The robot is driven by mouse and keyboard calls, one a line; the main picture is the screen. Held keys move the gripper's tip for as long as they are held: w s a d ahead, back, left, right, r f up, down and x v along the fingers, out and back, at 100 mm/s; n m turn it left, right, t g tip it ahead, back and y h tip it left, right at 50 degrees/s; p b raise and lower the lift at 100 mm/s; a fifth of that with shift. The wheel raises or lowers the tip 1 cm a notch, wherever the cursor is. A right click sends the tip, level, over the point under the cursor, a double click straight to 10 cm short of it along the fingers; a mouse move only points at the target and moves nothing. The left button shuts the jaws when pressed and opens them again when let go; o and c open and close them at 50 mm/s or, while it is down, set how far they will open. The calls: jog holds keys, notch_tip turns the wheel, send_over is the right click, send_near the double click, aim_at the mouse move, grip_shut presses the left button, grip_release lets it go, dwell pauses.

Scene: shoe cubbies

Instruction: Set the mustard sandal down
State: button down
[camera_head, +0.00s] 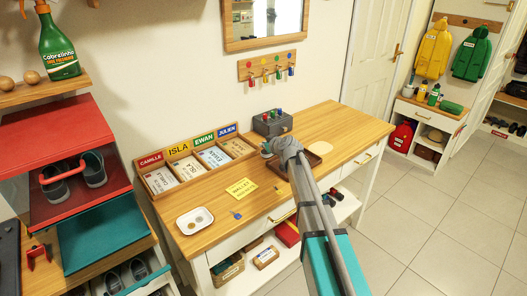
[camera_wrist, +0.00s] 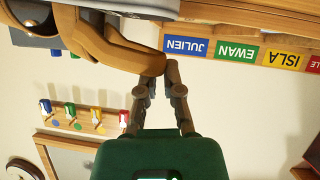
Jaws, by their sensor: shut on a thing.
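The mustard sandal (camera_wrist: 105,42) shows at the top of the wrist view, which looks upside down, as a curved brown-mustard strap. My gripper (camera_wrist: 163,72) is shut on one end of the strap, its two dark fingers close together. The sole is partly cut off by the frame's upper edge, so I cannot tell whether it touches the surface below. In the head view my arm reaches over the wooden desk (camera_head: 335,120), and its end hides the sandal and the fingers.
A grey box with coloured pegs (camera_head: 272,123) stands behind the arm's end. A dark brown tray (camera_head: 318,148) is right beside it. Name-labelled compartments (camera_head: 203,160) line the wall. A white dish (camera_head: 195,221) and a yellow note (camera_head: 241,188) lie on the desk. The desk's right end is clear.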

jog(key=shift+f, duration=0.5)
jog(key=c, duration=0.8)
grip_release()
jog(key=shift+s+d+r, duration=0.2)
jog(key=shift+s+r, duration=0.1)
jog(key=shift+s, duration=0.1)
jog(key=p+v, duration=0.4)
jog(key=v, duration=0.7)
jog(key=shift+p, duration=0.4)
jog(key=shift+s+f, duration=0.1)
